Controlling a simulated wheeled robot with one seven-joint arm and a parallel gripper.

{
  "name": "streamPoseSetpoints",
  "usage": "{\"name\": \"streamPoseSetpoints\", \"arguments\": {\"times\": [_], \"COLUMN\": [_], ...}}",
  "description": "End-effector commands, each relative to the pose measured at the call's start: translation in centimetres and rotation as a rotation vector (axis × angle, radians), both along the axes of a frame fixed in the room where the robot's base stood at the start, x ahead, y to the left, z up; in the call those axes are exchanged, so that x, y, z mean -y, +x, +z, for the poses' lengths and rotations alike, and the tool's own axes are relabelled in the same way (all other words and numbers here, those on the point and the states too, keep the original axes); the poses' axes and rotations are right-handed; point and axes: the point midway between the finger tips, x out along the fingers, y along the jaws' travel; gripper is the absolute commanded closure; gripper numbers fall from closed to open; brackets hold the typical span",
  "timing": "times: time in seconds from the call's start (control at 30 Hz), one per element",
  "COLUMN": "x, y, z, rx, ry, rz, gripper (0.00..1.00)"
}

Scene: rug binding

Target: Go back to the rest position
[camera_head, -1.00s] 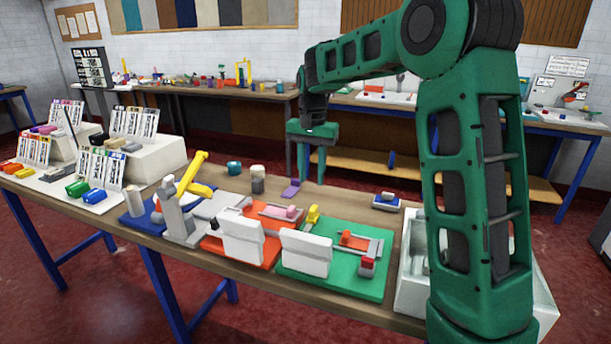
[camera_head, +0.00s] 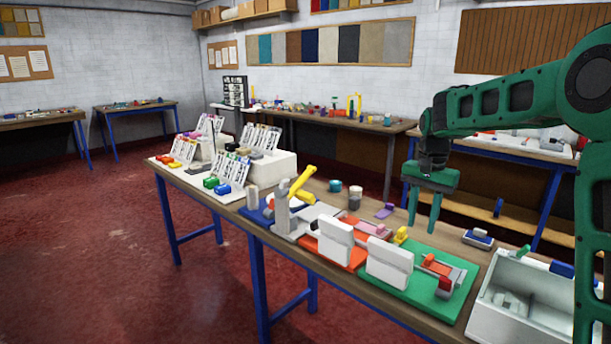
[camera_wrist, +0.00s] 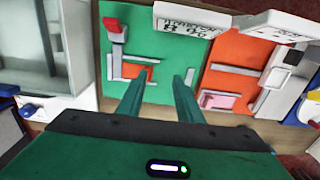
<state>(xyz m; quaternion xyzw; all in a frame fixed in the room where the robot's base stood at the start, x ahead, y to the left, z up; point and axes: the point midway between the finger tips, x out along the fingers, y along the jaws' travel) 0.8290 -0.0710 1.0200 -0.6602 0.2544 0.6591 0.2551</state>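My gripper (camera_head: 424,222) is a green parallel gripper held above the back edge of the workbench (camera_head: 335,292), pointing down. Its two fingers stand apart with nothing between them. In the wrist view my gripper (camera_wrist: 160,82) also shows open and empty, with the green board (camera_wrist: 160,50) and the orange board (camera_wrist: 232,80) below and beyond it.
A blue board (camera_head: 258,217) with a yellow-handled tool (camera_head: 302,181) sits left of the orange one. A white bin (camera_head: 500,310) stands at the bench's right end. Card stands (camera_head: 260,138) fill the far left end. The red floor (camera_head: 130,250) at left is clear.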

Motion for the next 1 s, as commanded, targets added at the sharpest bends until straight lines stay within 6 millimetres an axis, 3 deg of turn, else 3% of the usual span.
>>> {"name": "streamPoseSetpoints", "arguments": {"times": [0.07, 0.27, 0.57, 0.77, 1.0], "x": [0.0, 2.6, 6.0, 8.6, 11.0], "y": [0.0, -2.8, -8.8, -15.8, -27.3], "z": [0.0, 0.6, 1.6, 2.0, 0.6], "rx": [0.000, -0.003, -0.006, -0.012, -0.019], "ry": [0.000, -0.021, -0.050, -0.067, -0.058], "rz": [0.000, 0.006, 0.026, 0.054, 0.097], "gripper": [0.67, 0.67, 0.67, 0.67, 0.67]}}
